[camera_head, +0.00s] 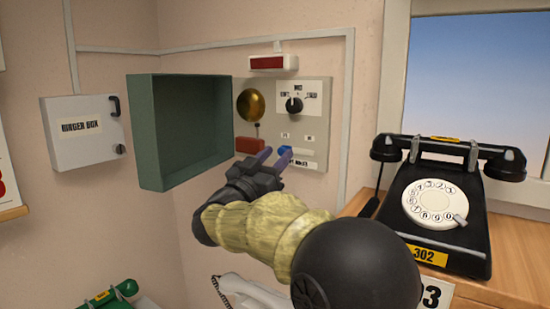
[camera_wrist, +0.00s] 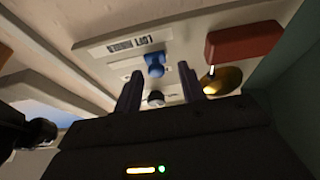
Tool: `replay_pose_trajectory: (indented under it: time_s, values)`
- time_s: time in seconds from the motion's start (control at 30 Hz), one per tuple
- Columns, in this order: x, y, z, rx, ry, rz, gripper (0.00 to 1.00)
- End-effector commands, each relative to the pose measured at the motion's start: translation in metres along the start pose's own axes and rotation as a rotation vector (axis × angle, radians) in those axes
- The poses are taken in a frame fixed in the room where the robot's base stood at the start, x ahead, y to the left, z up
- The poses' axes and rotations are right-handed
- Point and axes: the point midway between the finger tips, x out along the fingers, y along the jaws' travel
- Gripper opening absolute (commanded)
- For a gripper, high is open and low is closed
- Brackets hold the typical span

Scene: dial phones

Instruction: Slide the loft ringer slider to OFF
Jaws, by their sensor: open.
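The loft ringer slider has a blue knob (camera_head: 286,151) low on the grey wall panel (camera_head: 322,125). In the wrist view the blue knob (camera_wrist: 155,64) sits near the middle of a pale strip, beside an upside-down "LOFT RINGER" label (camera_wrist: 139,41). My gripper (camera_head: 273,154) is open at the lower part of the panel. In the wrist view the fingers of my gripper (camera_wrist: 160,72) lie either side of the knob, with gaps showing. I cannot tell whether the fingertips reach its depth. The ON and OFF marks are too small to read.
The open green box (camera_head: 175,150) stands just left of the panel. A red block (camera_head: 250,145), brass bell (camera_head: 251,105) and black rotary knob (camera_head: 294,104) are close by. A black dial phone (camera_head: 440,247) sits on the wooden surface at right.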

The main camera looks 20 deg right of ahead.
Motion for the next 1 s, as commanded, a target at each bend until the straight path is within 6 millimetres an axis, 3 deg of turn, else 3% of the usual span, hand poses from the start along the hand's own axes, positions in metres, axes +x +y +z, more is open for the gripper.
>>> replay_pose_trajectory:
  time_s: [0.17, 0.8, 1.0]
  values:
    - [-0.024, -0.001, 0.003, 0.002, 0.000, -0.003, 0.40]
    - [-0.150, -0.002, 0.004, 0.003, -0.001, -0.006, 0.40]
    - [-0.170, -0.001, 0.001, 0.001, 0.000, -0.004, 0.40]
